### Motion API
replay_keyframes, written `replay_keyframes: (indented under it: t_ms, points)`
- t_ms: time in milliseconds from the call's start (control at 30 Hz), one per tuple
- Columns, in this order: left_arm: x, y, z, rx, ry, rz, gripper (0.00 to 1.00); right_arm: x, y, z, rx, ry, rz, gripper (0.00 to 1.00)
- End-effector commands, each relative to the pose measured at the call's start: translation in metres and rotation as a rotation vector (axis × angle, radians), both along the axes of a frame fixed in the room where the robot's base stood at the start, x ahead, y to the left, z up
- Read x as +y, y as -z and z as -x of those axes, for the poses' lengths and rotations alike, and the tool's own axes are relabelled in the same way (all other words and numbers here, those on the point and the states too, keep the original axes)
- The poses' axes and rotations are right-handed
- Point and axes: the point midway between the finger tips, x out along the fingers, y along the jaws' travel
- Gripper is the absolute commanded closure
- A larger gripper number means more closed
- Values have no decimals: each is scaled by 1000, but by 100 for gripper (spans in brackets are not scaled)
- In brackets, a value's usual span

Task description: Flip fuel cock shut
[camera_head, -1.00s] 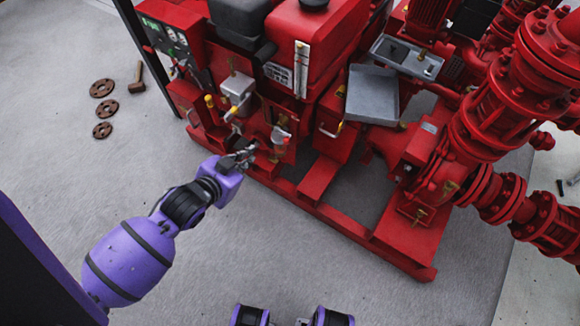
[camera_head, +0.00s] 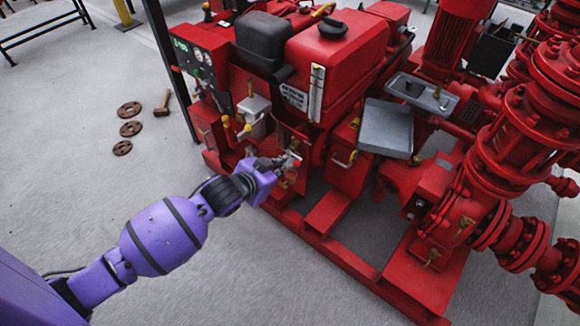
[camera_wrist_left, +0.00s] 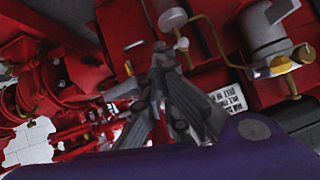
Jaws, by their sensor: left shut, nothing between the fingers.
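My left gripper (camera_head: 292,158) is at the front of the red pumpset's engine, close to a red panel with small fittings. Its fingers are shut and empty. In the left wrist view the gripper (camera_wrist_left: 160,58) shows dark fingers pointing up, near a thin brass pipe (camera_wrist_left: 214,38) and a round pale knob (camera_wrist_left: 172,19). A grey metal bowl-shaped unit (camera_wrist_left: 266,32) with brass fittings (camera_wrist_left: 304,54) is to the right, apart from the fingers. I cannot tell for certain which small fitting is the fuel cock, or its lever position; the gripper partly covers this area. My right gripper is out of view.
The red base frame (camera_head: 330,245) runs along the front. Above the gripper is the red fuel tank (camera_head: 335,50). A grey tray (camera_head: 385,128) juts out to the right. Flanges (camera_head: 130,128) and a mallet (camera_head: 162,103) lie on open floor at left.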

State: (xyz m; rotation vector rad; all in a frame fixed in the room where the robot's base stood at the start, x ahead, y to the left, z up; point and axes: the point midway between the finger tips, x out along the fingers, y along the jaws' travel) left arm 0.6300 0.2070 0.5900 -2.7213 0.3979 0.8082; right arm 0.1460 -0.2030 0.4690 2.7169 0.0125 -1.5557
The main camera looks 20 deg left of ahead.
Motion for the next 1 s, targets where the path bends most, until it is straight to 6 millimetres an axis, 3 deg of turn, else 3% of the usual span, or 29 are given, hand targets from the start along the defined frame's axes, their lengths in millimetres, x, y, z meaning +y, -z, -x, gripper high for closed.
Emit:
replay_keyframes:
  t_ms: [100,333,600,1000]
  points:
    - [-5,17,-21,1,1,0,100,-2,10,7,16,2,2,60]
    - [-11,34,-47,0,1,0,100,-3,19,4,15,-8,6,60]
    - [-13,38,-54,0,1,0,100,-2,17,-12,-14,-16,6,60]
    - [-16,44,-58,0,0,2,100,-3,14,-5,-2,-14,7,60]
